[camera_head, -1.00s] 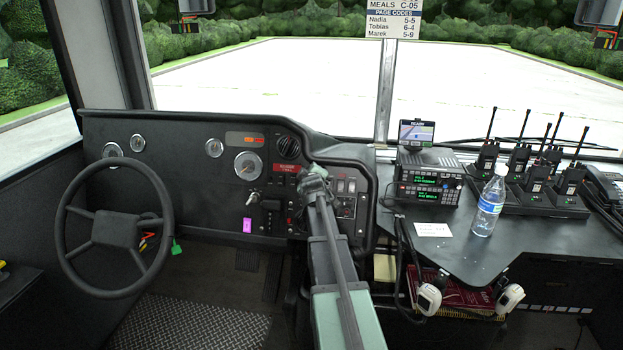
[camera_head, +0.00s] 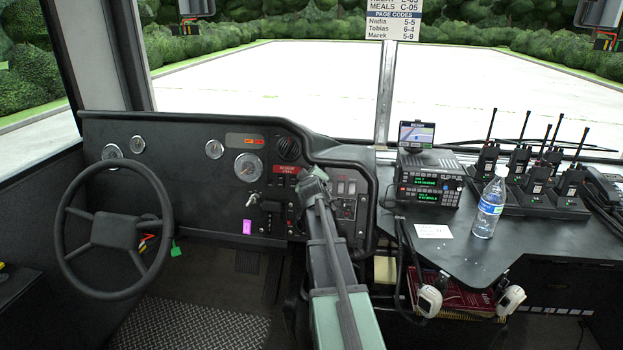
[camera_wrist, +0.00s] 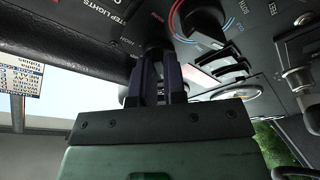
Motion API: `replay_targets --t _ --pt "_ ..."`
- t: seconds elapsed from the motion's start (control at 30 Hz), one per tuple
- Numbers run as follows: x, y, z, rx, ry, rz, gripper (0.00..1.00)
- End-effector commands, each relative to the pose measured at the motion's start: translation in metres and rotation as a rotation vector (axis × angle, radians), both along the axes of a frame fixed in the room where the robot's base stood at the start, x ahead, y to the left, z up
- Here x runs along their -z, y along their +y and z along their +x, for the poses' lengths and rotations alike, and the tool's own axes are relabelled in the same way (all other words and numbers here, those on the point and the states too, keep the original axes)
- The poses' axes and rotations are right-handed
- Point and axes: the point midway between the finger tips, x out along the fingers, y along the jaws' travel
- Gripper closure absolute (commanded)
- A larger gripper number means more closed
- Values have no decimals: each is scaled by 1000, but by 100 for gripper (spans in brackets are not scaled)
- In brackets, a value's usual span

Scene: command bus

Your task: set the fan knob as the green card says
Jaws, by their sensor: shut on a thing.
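In the wrist view my gripper (camera_wrist: 160,62) has its two dark fingers shut on a small dark knob (camera_wrist: 156,44) on the dash panel. The fingers hide much of it, and its pointer and markings cannot be read. A larger black knob (camera_wrist: 205,22) with a red and blue arc sits beside it. In the head view my gripper (camera_head: 313,178) reaches to the right part of the dash and covers the held knob. A small green tag or card (camera_head: 176,248) hangs right of the steering wheel; no writing on it is readable.
Switches (camera_head: 346,187) lie close to the right of my gripper. The steering wheel (camera_head: 114,230) is at left. On the right counter (camera_head: 475,255) are a radio (camera_head: 429,180), a water bottle (camera_head: 489,205), a white card (camera_head: 433,231) and several handsets. A pink tag (camera_head: 247,227) is on the dash.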

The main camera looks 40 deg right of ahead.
Motion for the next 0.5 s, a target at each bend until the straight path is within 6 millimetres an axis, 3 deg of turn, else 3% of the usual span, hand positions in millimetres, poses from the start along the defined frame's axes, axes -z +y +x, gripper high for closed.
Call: replay_targets --t 0.5 --pt "2 1 1 141 -290 256 100"
